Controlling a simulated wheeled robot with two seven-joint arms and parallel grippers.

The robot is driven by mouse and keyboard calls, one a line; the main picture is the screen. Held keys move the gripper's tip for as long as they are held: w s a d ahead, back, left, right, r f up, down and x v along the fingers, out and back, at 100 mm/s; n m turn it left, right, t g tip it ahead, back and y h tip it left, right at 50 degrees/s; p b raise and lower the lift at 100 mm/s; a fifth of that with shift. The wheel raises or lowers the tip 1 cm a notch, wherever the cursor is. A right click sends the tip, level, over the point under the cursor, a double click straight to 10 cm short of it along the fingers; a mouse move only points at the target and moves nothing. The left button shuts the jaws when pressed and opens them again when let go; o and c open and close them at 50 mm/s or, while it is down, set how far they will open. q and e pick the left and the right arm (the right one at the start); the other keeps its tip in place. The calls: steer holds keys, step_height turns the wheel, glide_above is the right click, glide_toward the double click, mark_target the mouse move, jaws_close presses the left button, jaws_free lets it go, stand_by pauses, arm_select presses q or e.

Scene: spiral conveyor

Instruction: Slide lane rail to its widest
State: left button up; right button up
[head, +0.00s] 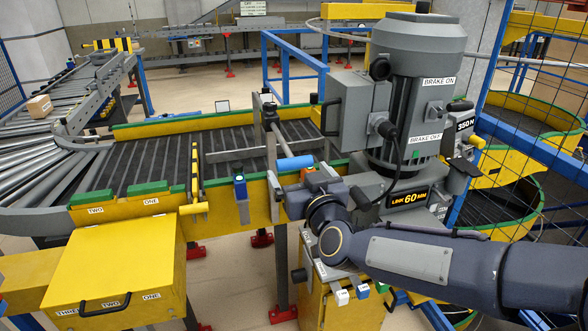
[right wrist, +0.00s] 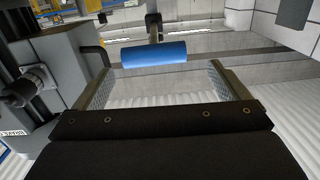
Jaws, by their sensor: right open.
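The lane rail (head: 238,154) is a grey bar lying lengthwise over the dark roller conveyor, with an upright grey post and cross rod (head: 271,128) at it. A blue cylindrical handle (head: 294,163) sits at the near end of the rod. In the right wrist view the blue handle (right wrist: 153,55) lies level across the picture, ahead of the fingertips. My right gripper (head: 292,188) is just in front of and below the handle; its two fingers (right wrist: 160,82) are spread and empty, apart from the handle. My left gripper is not in view.
A grey motor unit (head: 418,80) with brake labels stands close right of the handle. A yellow box (head: 112,270) with a black handle is at the front left. A yellow lever (head: 196,185) and a blue-topped block (head: 240,185) stand along the conveyor's near yellow edge.

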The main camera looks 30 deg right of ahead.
mark_target(294, 159)
steer(key=shift+d+f, duration=0.1)
steer(key=shift+d, duration=0.1)
steer(key=shift+w+d+h, duration=0.1)
steer(key=shift+w+h, duration=0.1)
steer(key=shift+h, duration=0.2)
steer(key=x, duration=0.7)
steer(key=shift+w, duration=0.15)
